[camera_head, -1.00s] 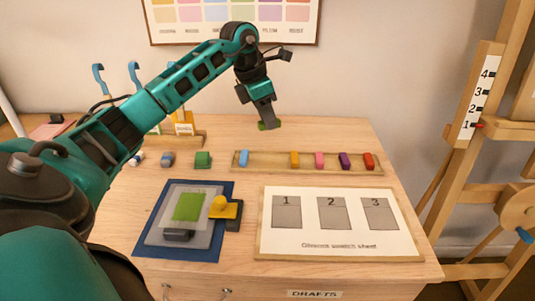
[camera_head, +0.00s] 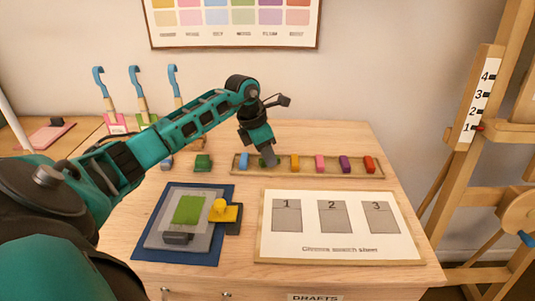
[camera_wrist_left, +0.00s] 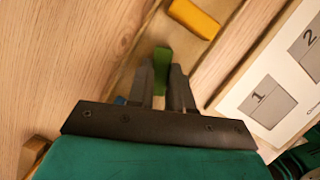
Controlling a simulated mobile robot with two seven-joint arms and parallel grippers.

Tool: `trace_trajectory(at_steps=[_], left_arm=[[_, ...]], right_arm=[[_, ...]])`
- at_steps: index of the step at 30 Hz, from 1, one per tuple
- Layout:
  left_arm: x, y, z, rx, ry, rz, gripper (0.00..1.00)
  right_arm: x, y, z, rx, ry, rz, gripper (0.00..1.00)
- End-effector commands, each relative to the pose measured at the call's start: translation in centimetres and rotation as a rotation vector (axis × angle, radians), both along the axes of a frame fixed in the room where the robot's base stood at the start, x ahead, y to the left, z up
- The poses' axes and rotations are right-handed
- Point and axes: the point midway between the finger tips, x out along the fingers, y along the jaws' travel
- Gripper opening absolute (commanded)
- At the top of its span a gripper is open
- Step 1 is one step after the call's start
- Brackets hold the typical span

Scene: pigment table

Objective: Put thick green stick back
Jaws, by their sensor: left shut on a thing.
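The thick green stick (camera_wrist_left: 162,62) is held between the fingers of my left gripper (camera_wrist_left: 161,85), seen in the left wrist view. In the head view the left gripper (camera_head: 268,160) points down at the wooden tray (camera_head: 330,174), in the gap between the blue stick (camera_head: 244,161) and the yellow stick (camera_head: 295,162). Only a bit of the green stick shows there, and I cannot tell whether it touches the tray floor. Pink (camera_head: 319,163), purple (camera_head: 344,163) and red (camera_head: 369,164) sticks stand further right in the tray. My right gripper is not in view.
A green block (camera_head: 203,163) stands left of the tray. The swatch sheet (camera_head: 338,240) lies front right. Blue-hooked tools (camera_head: 135,85) stand at back left.

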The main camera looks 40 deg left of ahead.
Motion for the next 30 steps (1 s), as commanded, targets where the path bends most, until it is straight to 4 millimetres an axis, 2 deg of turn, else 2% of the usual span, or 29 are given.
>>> trace_trajectory(at_steps=[2, 3, 11, 17, 21, 26, 30], left_arm=[[0.0, 0.0, -0.3, 0.0, 0.0, 0.0, 0.0], [0.0, 0.0, -0.3, 0.0, 0.0, 0.0, 0.22], [0.0, 0.0, -0.2, 0.0, 0.0, 0.0, 0.46], [0.0, 0.0, -0.2, 0.0, 0.0, 0.0, 0.46], [-0.1, 0.1, 0.6, 0.002, -0.002, 0.0, 0.46], [-0.8, 0.5, 3.3, 0.004, -0.003, 0.0, 0.46], [-1.7, 1.0, 6.3, 0.005, -0.002, 0.001, 0.46]], right_arm=[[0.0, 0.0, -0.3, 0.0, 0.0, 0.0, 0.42], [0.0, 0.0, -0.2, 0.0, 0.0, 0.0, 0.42], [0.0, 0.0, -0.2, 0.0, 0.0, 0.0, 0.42], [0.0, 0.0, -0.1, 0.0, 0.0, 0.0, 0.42], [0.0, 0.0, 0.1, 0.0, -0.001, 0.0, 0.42], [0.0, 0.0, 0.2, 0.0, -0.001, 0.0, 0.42], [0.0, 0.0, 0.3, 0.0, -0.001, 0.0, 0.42]])
